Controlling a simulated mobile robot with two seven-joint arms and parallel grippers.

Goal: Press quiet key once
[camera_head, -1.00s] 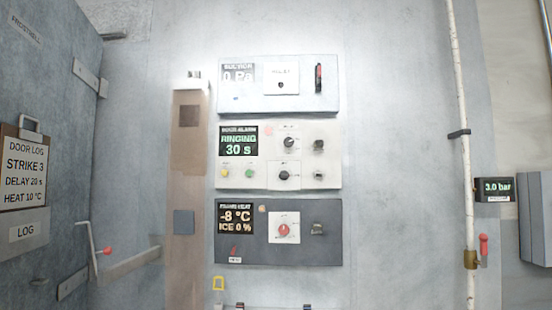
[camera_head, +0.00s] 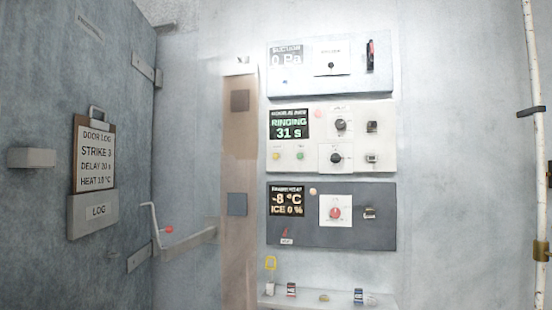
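The door alarm panel (camera_head: 375,156) is the white middle one of three stacked wall panels. Its display (camera_head: 289,124) reads RINGING 31 s. Under the display are a yellow button (camera_head: 276,157) and a green button (camera_head: 300,156); their labels are too small to read. To their right are two black knobs, an upper one (camera_head: 340,125) and a lower one (camera_head: 336,158), and two small dark switches, an upper one (camera_head: 372,127) and a lower one (camera_head: 371,158). Which control is the quiet key cannot be told. Neither of my grippers is in view.
Above is the suction panel (camera_head: 350,84), below the dark frame heat panel (camera_head: 365,235). A shelf (camera_head: 335,298) with small items lies beneath. At left, a door (camera_head: 110,270) carries a clipboard log (camera_head: 94,158) and a crank-shaped handle (camera_head: 153,225). A white pipe (camera_head: 533,70) runs down at right.

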